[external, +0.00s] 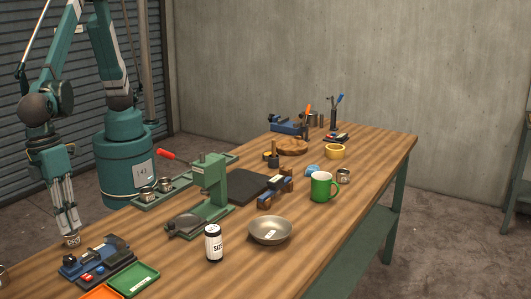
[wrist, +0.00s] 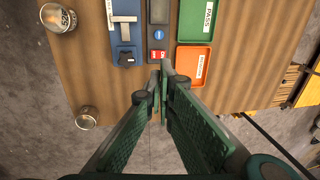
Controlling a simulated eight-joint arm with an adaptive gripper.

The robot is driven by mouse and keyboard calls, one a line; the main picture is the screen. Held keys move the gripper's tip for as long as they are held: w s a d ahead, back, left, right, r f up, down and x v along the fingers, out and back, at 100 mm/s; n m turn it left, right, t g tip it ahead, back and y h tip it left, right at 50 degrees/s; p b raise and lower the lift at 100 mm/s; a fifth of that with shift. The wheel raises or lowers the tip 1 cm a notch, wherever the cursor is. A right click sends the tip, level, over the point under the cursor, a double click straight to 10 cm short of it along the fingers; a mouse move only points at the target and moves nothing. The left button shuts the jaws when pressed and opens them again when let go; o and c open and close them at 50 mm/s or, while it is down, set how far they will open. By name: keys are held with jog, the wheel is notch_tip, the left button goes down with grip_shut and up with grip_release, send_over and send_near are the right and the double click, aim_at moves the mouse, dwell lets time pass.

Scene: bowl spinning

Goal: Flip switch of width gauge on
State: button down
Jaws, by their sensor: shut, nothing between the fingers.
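The width gauge (external: 88,256) is a blue and dark device at the table's near left end. In the wrist view its blue body (wrist: 124,58) carries a pale T-shaped slide. Beside it is a dark panel with a blue round button (wrist: 159,35) and a red switch (wrist: 157,55) with white marking. My gripper (wrist: 163,66) is shut and empty. Its fingertips appear just below and right of the red switch in the wrist view; whether they touch is unclear. In the external view my gripper (external: 70,234) points down beside the gauge.
A green PASS tray (wrist: 197,27) and an orange tray (wrist: 194,61) lie right of the panel. Labelled metal cups (wrist: 58,18) and (wrist: 87,117) stand to the left. A green press (external: 211,185), a SIZE can (external: 213,244) and a metal bowl (external: 270,230) stand farther along the table.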

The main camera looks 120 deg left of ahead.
aim_at(89, 277)
jog(key=shift+w+r, duration=0.1)
jog(key=shift+w, duration=0.1)
dwell(0.3)
jog(key=shift+w+f, duration=0.45)
jog(key=shift+f, duration=1.85)
jog(key=shift+w+f, duration=0.4)
jog(key=shift+f, duration=1.9)
jog(key=shift+w+f, duration=0.45)
jog(key=shift+f, duration=1.85)
jog(key=shift+w+f+g+b, duration=0.3)
jog(key=shift+f+g+b, duration=0.1)
jog(key=shift+f+b, duration=0.15)
jog(key=shift+s+r, duration=0.1)
jog(key=shift+r, duration=0.1)
